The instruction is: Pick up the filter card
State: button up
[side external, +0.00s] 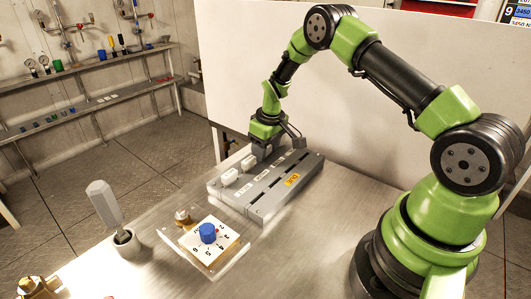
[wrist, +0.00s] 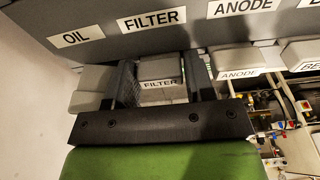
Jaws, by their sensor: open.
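The filter card (wrist: 158,72) is a pale grey block with a white FILTER label. In the wrist view it sits below the FILTER marking of the grey rack (wrist: 100,18). My gripper (wrist: 161,78) is open, with one dark finger on each side of the card. I cannot tell whether either finger touches it. In the side view my gripper (side external: 264,150) points down at the far end of the rack (side external: 262,195), and I cannot make out the filter card there.
A grey block (wrist: 93,82) lies just left of the fingers, below the OIL marking. The anode card (wrist: 232,60) is just to the right, with another card (wrist: 303,52) beyond. A blue dial (side external: 208,233) and an upright grey-handled tool (side external: 104,202) stand nearer the front.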

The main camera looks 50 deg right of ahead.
jog(key=c, duration=0.5)
jog(key=shift+r, duration=0.1)
jog(key=shift+r, duration=0.35)
notch_tip(320, 180, up, 9)
jog(key=shift+s+f, duration=0.15)
jog(key=s, duration=0.7)
jog(key=shift+s, duration=0.35)
